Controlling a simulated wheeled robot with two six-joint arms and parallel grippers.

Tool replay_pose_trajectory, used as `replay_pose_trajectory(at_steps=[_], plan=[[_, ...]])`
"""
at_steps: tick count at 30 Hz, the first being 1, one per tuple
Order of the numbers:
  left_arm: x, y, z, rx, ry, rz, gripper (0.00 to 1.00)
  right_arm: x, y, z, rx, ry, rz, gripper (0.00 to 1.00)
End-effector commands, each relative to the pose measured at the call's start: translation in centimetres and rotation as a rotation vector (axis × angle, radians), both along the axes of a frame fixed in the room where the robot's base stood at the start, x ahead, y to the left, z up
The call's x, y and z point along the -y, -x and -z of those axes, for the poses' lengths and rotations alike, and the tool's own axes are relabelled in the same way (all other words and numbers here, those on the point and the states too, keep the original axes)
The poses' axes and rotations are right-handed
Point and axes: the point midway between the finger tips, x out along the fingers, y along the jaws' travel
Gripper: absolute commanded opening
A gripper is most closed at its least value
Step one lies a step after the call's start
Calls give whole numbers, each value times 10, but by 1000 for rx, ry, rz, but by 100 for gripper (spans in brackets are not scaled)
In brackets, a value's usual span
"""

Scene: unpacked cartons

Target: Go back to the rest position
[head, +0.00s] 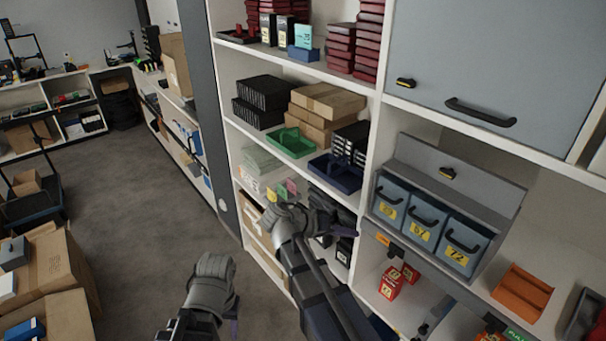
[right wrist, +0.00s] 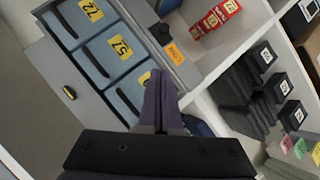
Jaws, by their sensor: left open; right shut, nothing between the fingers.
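My right gripper (right wrist: 160,98) has its purple fingers pressed together with nothing between them. My left gripper (head: 232,322) is low at the bottom of the head view, over the floor and apart from the shelves.
The white shelf unit (head: 228,75) stands close by. It holds a green tray (head: 291,143), a dark blue tray (head: 336,174), a drawer box (head: 422,222), red boxes (head: 391,283) and an orange tray (head: 522,291). Cartons (head: 50,265) stand at left. Grey floor (head: 130,190) is free between.

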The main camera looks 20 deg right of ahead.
Motion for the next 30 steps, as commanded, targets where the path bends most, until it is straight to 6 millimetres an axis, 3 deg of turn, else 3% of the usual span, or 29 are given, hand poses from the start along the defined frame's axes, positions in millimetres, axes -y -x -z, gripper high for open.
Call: replay_pose_trajectory(at_steps=[2, 5, 8, 12, 16, 18, 22, 30], plan=[[0, 0, 2, 0, 0, 0, 50, -2, 1, 3, -6, -8, -6, 0], [0, 0, 11, 0, 0, 1, 50, -17, 8, 25, -52, -74, -49, 0], [0, 0, 27, 0, 0, 2, 50, -51, 23, 66, -151, -217, -151, 0], [0, 0, 49, 0, -1, 4, 50, -114, 53, 125, -315, -461, -354, 0], [0, 0, 65, 0, -1, 6, 50, -171, 81, 163, -436, -656, -542, 0], [0, 0, 71, 0, -1, 7, 50, -195, 95, 175, -483, -738, -629, 0], [0, 0, 78, 0, -2, 7, 50, -226, 112, 187, -536, -840, -743, 0], [0, 0, 78, 0, -2, 8, 50, -239, 119, 188, -557, -885, -792, 0]])
